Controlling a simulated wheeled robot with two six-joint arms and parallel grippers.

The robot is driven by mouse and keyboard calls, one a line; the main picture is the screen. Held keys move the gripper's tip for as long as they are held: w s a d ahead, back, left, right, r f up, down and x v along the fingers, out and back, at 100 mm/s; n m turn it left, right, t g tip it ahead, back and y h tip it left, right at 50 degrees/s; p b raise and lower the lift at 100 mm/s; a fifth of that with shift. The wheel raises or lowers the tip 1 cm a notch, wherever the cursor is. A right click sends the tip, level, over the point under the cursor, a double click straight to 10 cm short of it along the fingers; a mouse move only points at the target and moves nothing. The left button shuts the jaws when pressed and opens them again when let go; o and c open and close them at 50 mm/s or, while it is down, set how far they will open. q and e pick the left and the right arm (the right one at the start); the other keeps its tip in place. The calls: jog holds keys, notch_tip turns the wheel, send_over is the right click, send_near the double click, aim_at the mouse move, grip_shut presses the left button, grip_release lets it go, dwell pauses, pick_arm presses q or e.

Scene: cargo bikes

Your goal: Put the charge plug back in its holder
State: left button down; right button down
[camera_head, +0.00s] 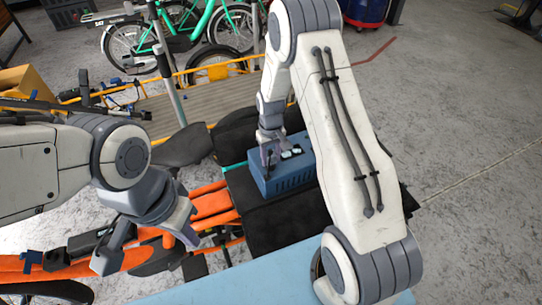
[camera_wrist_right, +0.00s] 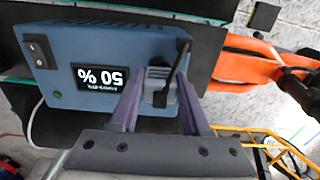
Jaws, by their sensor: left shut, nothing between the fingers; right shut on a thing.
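The blue charger box (camera_head: 290,178) sits on a black surface in the middle of the head view. In the right wrist view the charger box (camera_wrist_right: 110,45) shows a "50 %" display and a black switch. My right gripper (camera_head: 268,150) is at the near left end of the box. It is shut on the grey charge plug (camera_wrist_right: 158,78), between its two purple fingers in the wrist view. The plug is right against the box face; I cannot tell whether it is seated in a holder. My left gripper (camera_head: 146,250) is shut and empty, over the orange frame.
An orange cargo bike frame (camera_head: 212,204) runs below and left of the box. A light blue surface (camera_head: 270,275) lies at the front. A green bike (camera_head: 180,40) and a yellow-edged cargo deck (camera_head: 220,95) stand behind. The floor at right is clear.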

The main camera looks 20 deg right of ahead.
jog(key=shift+f, duration=0.2)
jog(key=shift+c, duration=1.4)
grip_release()
notch_tip(320, 180, up, 11)
jog(key=shift+f, duration=0.2)
